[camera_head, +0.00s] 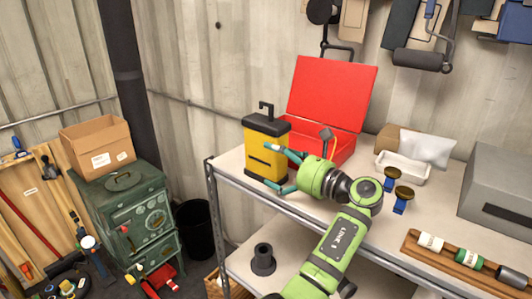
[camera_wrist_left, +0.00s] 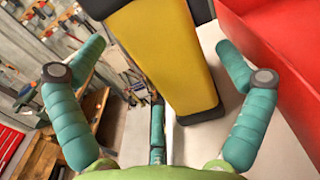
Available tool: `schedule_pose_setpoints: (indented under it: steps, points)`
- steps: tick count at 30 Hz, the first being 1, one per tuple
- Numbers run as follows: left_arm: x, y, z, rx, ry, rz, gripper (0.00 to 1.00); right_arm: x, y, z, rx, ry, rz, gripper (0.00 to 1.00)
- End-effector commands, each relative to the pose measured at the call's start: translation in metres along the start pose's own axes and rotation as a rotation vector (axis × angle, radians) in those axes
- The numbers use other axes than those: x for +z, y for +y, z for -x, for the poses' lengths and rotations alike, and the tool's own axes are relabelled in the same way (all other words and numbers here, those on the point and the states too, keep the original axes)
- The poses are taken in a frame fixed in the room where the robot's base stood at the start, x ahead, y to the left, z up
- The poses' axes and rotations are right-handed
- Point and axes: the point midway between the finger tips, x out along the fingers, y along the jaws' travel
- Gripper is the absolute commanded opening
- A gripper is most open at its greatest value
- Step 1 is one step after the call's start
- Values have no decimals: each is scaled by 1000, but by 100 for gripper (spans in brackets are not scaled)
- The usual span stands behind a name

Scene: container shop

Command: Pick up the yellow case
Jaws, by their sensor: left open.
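The yellow case (camera_head: 265,155) has a black lid, a black handle on top and a black base. It stands upright near the left end of the shelf top. My left gripper (camera_head: 272,166) is open at the case's right side, with its teal fingers spread toward it. In the left wrist view the yellow case (camera_wrist_left: 165,50) reaches in between the open fingers (camera_wrist_left: 161,55). I cannot tell whether any finger touches it. The right gripper is out of view.
An open red toolbox (camera_head: 333,95) stands close to the right of the case. A white tray (camera_head: 403,167), blue-handled items and a grey box (camera_head: 500,190) are further right. A green stove (camera_head: 128,215) stands left of the shelf, with a black bin (camera_head: 195,228) between.

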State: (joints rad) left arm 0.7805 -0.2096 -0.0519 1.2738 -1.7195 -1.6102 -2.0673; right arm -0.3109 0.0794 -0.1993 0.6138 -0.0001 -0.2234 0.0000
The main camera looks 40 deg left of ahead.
Motion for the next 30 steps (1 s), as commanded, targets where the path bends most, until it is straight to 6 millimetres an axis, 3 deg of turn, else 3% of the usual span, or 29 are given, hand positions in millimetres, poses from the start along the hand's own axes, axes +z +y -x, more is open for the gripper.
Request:
schedule_pose_setpoints:
  steps: [3,7,14,20,30]
  points:
    - [0,-1,-20,3,-1,5,100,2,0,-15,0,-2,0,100]
    - [1,-1,-36,1,0,2,100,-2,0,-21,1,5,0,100]
    - [4,-1,-39,0,1,0,100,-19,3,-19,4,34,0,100]
    - [4,-1,-39,-1,1,0,24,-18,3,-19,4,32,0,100]
    - [6,-1,-39,-1,-2,3,23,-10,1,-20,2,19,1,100]
